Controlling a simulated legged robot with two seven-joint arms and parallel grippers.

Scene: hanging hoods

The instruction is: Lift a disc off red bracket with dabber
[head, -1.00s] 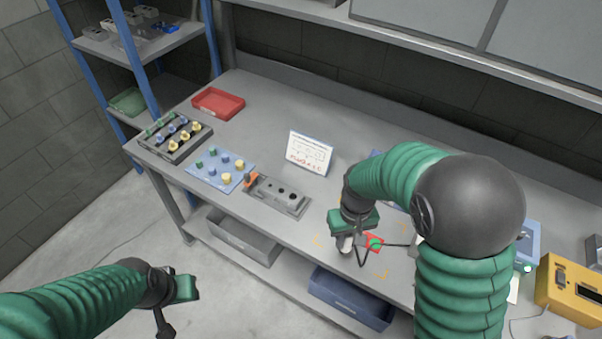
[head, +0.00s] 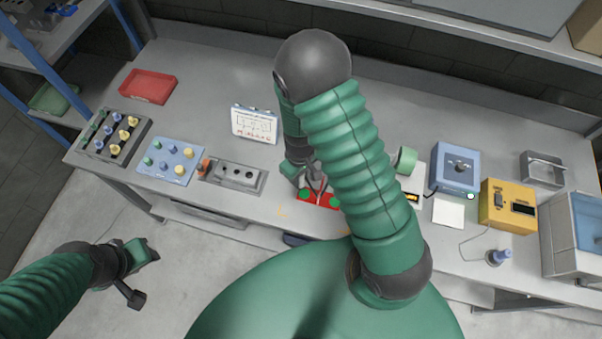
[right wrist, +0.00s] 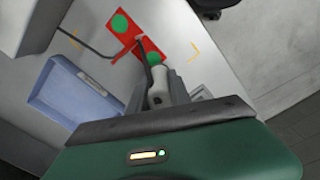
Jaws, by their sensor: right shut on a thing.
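The red bracket (head: 318,204) lies flat on the workbench, with a green disc (head: 304,194) at its left and another green disc (head: 334,202) at its right. In the right wrist view the bracket (right wrist: 153,45) carries the same discs, one at the far end (right wrist: 120,23) and one nearer my gripper. My right gripper (head: 305,178) is shut on a slim grey tool with a dark cable, apparently the dabber (right wrist: 158,88). Its tip is close to the nearer disc; contact is unclear. My left gripper (head: 142,252) hangs off the bench front; its jaws are unclear.
A grey block with holes (head: 236,175), a blue board with pegs (head: 168,160) and a red tray (head: 148,86) are to the left. A blue box (head: 455,168) and a yellow meter (head: 508,206) are to the right. A cable crosses near the bracket.

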